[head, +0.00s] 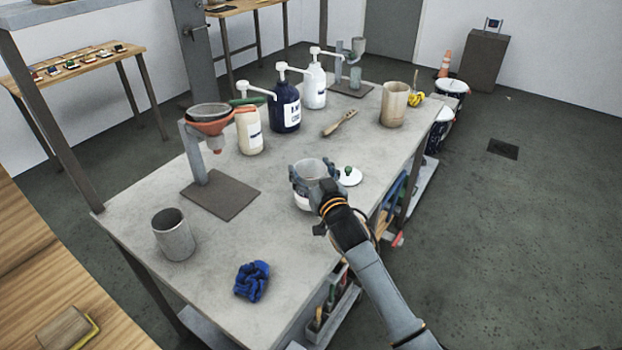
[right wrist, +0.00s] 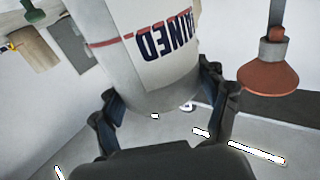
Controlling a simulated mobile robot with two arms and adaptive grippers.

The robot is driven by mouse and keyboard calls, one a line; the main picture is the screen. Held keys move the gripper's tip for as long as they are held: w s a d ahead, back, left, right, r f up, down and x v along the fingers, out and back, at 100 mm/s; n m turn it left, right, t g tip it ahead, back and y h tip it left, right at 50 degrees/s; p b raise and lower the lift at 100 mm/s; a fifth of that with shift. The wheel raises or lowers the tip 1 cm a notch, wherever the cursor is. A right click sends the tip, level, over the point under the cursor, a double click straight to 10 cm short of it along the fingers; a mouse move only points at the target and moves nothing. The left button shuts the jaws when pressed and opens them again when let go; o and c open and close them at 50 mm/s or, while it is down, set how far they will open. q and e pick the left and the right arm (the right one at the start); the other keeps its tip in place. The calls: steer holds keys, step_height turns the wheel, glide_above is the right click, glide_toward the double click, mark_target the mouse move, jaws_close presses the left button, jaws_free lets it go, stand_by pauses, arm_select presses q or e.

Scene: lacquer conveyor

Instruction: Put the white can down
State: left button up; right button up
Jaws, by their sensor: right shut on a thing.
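The white can (head: 302,202) is open at the top and stands upright near the right edge of the grey worktable (head: 225,285). My right gripper (head: 315,178) is shut around it, its fingers on either side. In the right wrist view, the white can (right wrist: 140,55) fills the upper middle, with dark upside-down lettering and a red stripe, between the fingers of my right gripper (right wrist: 168,105). I cannot tell whether its base touches the table, as the gripper and arm hide part of it. My left gripper is not in view.
A white lid with a green knob (head: 349,177) lies just right of the can. A blue crumpled cloth (head: 251,281), grey cup (head: 173,236) and funnel stand (head: 203,165) are to the left.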

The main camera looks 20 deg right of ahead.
mark_target(305, 169)
step_height(305, 169, down, 2)
steer(key=shift+f, duration=0.45)
steer(key=shift+f, duration=0.15)
steer(key=o, duration=1.8)
steer(key=shift+s, duration=0.1)
steer(key=s, duration=1.2)
steer(key=shift+d+b, duration=0.2)
steer(key=shift+b, duration=0.2)
